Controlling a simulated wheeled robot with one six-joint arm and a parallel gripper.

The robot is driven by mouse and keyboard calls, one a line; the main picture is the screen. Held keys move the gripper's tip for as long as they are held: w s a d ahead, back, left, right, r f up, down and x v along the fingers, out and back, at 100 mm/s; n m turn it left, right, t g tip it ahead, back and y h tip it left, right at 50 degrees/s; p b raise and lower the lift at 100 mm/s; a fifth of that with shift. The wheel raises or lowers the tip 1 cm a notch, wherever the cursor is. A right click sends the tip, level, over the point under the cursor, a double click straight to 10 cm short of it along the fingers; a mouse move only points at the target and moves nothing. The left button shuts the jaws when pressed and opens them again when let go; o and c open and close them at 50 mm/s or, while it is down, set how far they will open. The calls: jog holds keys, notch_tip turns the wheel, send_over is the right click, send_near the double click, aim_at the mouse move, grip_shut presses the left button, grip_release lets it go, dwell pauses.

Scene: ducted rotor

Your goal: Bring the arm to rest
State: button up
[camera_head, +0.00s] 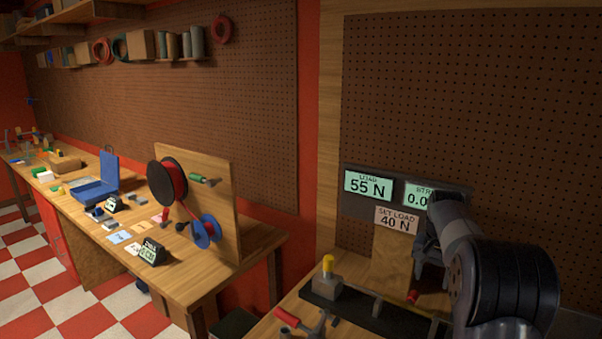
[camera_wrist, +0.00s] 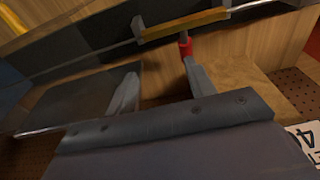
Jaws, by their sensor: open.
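My arm stands at the right of the head view, reaching over the right bench. My gripper (camera_wrist: 160,85) shows in the wrist view with its two fingers spread apart and nothing between them. A red-tipped part (camera_wrist: 185,45) lies just beyond the right finger; I cannot tell whether they touch. The load display (camera_head: 368,186) reads 55 N. A second display (camera_head: 417,195) is partly covered by my arm. A card (camera_head: 396,220) below says SET LOAD 40 N.
A dark rail rig (camera_head: 372,312) with a yellow-topped block (camera_head: 327,280) lies on the right bench, beside a red-handled tool (camera_head: 290,319). The left bench (camera_head: 190,285) carries spools (camera_head: 207,231), a blue box (camera_head: 97,190) and small items. A pegboard (camera_head: 480,100) stands behind my arm.

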aim_at(424, 309)
notch_tip(424, 309, down, 8)
jog(key=shift+a+r+p, duration=0.1)
jog(key=shift+p, duration=0.45)
jog(key=shift+s+r, duration=0.15)
jog(key=shift+r, duration=0.4)
jog(key=shift+a, duration=0.1)
